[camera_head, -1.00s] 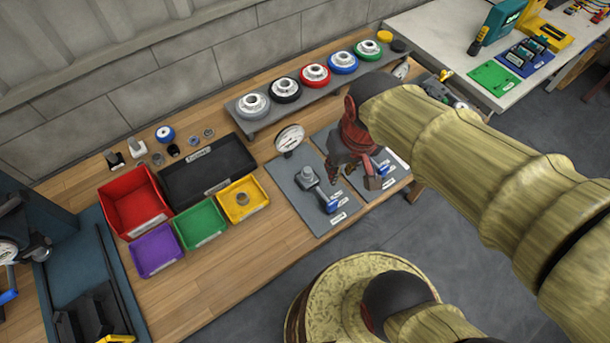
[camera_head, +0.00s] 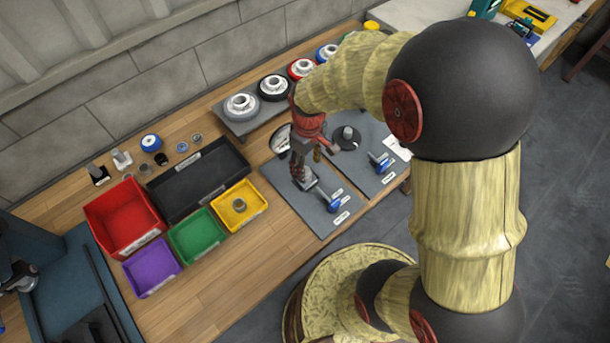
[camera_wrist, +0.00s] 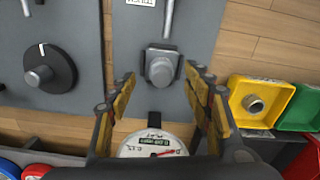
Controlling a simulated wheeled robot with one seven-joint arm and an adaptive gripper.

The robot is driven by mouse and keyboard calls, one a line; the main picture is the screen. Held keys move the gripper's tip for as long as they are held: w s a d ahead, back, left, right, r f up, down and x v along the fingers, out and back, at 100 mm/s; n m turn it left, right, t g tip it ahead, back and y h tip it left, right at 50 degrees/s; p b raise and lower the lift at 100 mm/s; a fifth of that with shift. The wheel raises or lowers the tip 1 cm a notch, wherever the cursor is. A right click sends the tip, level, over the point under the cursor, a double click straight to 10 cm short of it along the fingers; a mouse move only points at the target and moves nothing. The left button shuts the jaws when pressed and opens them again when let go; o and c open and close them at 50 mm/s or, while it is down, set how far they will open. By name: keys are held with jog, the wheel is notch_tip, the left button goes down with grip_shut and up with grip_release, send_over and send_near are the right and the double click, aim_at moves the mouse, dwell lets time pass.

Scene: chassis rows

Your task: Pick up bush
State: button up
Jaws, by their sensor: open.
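My gripper (camera_head: 303,172) is over the left grey fixture plate (camera_head: 327,212) in the head view. In the wrist view my gripper (camera_wrist: 160,78) is open, with its yellow-padded fingers on either side of a grey round-topped part (camera_wrist: 162,66). This part sits on a squarish holder on the plate, and may be the bush. I see no contact between the fingers and it. In the head view my gripper mostly hides it. Another grey ring-like part (camera_head: 239,204) lies in the yellow bin (camera_head: 220,212).
A dial gauge (camera_wrist: 152,145) stands close to my fingers. A second plate (camera_head: 378,182) with a round dark fixture (camera_head: 346,138) is beside the first. Red (camera_head: 97,216), green (camera_head: 182,250), purple (camera_head: 137,281) and black bins stand left. Flanged wheels line a raised shelf (camera_head: 229,126) behind.

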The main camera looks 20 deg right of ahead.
jog(key=f+b, duration=0.1)
jog(key=f, duration=0.1)
jog(key=f+b, duration=0.1)
jog(key=f, duration=0.2)
jog(key=shift+w+a, duration=0.2)
grip_shut()
dwell(0.6)
